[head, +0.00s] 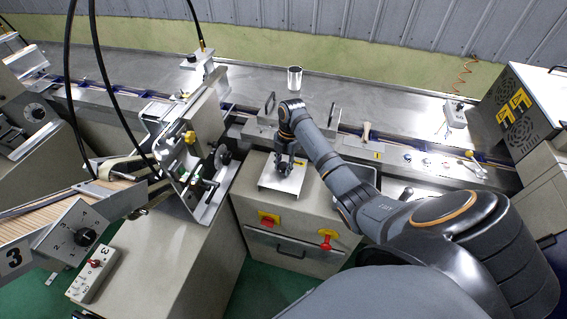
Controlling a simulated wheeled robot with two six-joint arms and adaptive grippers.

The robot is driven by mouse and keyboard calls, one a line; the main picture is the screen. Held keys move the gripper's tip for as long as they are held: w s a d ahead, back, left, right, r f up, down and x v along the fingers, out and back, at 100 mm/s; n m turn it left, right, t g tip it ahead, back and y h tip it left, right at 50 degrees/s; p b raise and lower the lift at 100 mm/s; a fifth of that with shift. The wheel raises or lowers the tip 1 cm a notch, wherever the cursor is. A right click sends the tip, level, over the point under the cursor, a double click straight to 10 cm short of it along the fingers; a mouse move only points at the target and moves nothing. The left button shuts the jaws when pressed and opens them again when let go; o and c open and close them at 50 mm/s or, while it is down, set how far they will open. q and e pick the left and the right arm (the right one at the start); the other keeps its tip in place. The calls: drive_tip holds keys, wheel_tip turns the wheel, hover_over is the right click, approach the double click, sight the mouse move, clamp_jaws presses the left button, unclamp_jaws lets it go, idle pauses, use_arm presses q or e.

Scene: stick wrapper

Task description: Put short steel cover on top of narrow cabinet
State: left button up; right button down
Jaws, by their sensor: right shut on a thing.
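My right gripper (285,164) points down over the narrow cabinet (302,228), near the middle of the picture. It is shut on the short steel cover (270,182), a small shiny plate. The gripper hides the middle of the plate and the place where it grips. The plate lies on or just above the cabinet's light top; I cannot tell whether it touches. The cabinet has red and yellow switches and a dark handle on its front. My left gripper is not in view.
A long steel bench (400,112) runs behind, with a metal cup (294,78) on it. A wrapper machine (190,150) stands close on the left. A box with yellow marks (525,105) stands at the right. Green floor shows below.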

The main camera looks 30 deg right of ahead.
drive_tip(key=c, duration=1)
unclamp_jaws()
drive_tip(key=shift+f, duration=0.1)
drive_tip(key=shift+r, duration=0.2)
drive_tip(key=r, duration=0.2)
drive_tip(key=r+b, duration=0.1)
drive_tip(key=r, duration=0.1)
drive_tip(key=d+r+b, duration=0.1)
drive_tip(key=r, duration=0.1)
drive_tip(key=shift+w+d+r, duration=0.1)
drive_tip(key=shift+r, duration=0.3)
drive_tip(key=r+p, duration=0.4)
drive_tip(key=r, duration=0.1)
drive_tip(key=shift+d, duration=0.3)
